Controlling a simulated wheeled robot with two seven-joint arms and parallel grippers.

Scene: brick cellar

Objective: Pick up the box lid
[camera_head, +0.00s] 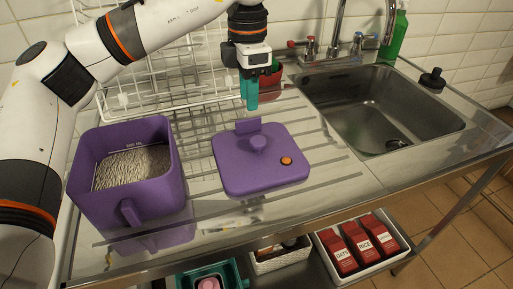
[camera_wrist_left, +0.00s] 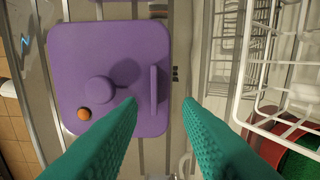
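The purple box lid (camera_head: 240,178) lies flat on the ribbed metal drainboard. It has a round knob (camera_head: 258,145), an orange button (camera_head: 286,160) and an upright tab at its back edge. My left gripper (camera_head: 249,103) has teal fingers pointing down, above and behind the lid's back edge. In the left wrist view the lid (camera_wrist_left: 75,55) lies beneath, left of centre. There the open, empty fingers (camera_wrist_left: 161,101) appear near the tab (camera_wrist_left: 154,90), with a clear gap between them. The open purple box (camera_head: 85,203) stands left of the lid, holding pale grains (camera_head: 133,168). My right gripper is not seen.
A white wire dish rack (camera_head: 150,85) stands behind, with a red and green item (camera_head: 271,78) near my gripper. The sink (camera_head: 385,110) and taps lie to the right. A tray of red packets (camera_head: 362,245) sits on the shelf below.

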